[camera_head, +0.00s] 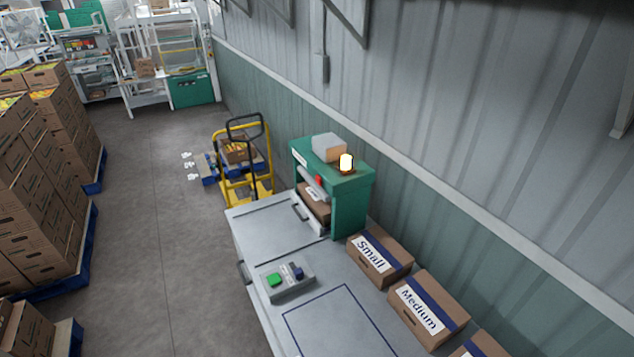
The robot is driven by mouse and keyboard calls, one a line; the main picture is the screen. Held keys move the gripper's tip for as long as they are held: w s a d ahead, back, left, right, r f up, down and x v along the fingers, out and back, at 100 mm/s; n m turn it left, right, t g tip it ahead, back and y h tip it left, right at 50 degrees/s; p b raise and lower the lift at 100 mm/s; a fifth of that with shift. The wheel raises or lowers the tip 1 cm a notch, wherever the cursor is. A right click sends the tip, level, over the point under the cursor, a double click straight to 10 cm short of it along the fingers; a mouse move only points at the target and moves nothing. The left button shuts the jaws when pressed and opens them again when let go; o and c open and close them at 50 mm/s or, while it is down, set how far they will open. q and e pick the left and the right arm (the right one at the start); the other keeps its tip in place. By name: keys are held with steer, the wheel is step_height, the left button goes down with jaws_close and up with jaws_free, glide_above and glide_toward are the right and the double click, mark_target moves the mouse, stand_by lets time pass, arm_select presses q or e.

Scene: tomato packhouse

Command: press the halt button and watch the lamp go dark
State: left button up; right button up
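A lamp (346,163) glows yellow-white on top of the green cabinet (350,205) at the back of the grey table. A grey control box (288,291) sits on the table, with a green button (274,280) at its left and a dark blue part (298,273) at its right. A small red part (319,181) shows at the cabinet's front. Neither of my grippers is in view.
Cartons labelled Small (378,258) and Medium (428,309) stand along the table's wall side. A blue outline marks the bare tabletop (340,325). A yellow trolley (240,165) stands behind the table. Stacked cartons (40,190) stand left, across open floor (160,220).

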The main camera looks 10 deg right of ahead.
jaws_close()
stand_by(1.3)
